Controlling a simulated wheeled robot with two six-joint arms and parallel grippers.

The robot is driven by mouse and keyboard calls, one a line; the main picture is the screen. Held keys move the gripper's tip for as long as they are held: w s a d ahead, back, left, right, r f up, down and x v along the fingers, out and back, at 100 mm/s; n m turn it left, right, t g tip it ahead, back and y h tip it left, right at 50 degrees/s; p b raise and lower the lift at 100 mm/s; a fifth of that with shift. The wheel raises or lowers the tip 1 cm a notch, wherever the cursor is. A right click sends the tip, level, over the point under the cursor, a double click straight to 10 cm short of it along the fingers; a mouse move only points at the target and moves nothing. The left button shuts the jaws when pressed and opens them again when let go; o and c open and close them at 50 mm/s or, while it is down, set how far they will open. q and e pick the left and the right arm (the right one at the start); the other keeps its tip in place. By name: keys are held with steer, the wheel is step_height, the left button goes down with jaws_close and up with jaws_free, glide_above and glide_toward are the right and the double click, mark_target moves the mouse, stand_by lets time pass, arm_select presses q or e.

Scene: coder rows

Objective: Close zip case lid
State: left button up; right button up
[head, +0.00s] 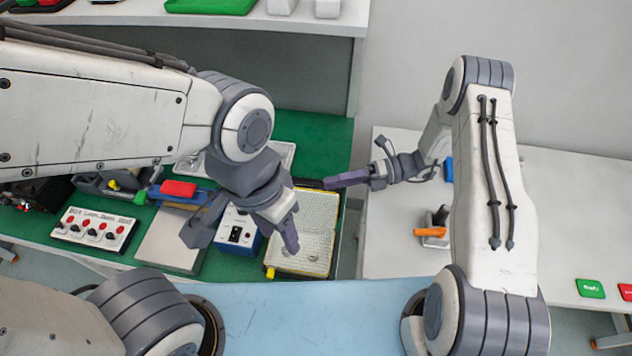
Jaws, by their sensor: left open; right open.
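The zip case (318,215) lies on the green mat, showing a pale quilted surface with a yellow edge. A small orange-yellow tab (270,272) is at its near left corner. I cannot clearly tell its lid from its base. My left gripper (243,238) is open, with one finger in front of the case's left part and hiding some of it; whether it touches is unclear. The other finger is left of the case, over a grey box. My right gripper (357,163) is open and empty, its purple finger near the case's far right corner.
A blue and white device (236,237) stands just left of the case. A grey box (172,240), a red block (178,188) and a switch panel (93,229) are further left. An orange-handled item (430,232) stands on the white table (390,258) to the right.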

mark_target(306, 202)
steer(key=a, duration=0.3)
steer(key=a+p, duration=0.1)
steer(key=a, duration=0.1)
steer(key=shift+s+f, duration=0.3)
steer(key=shift+s, duration=0.05)
jaws_close()
stand_by(1.1)
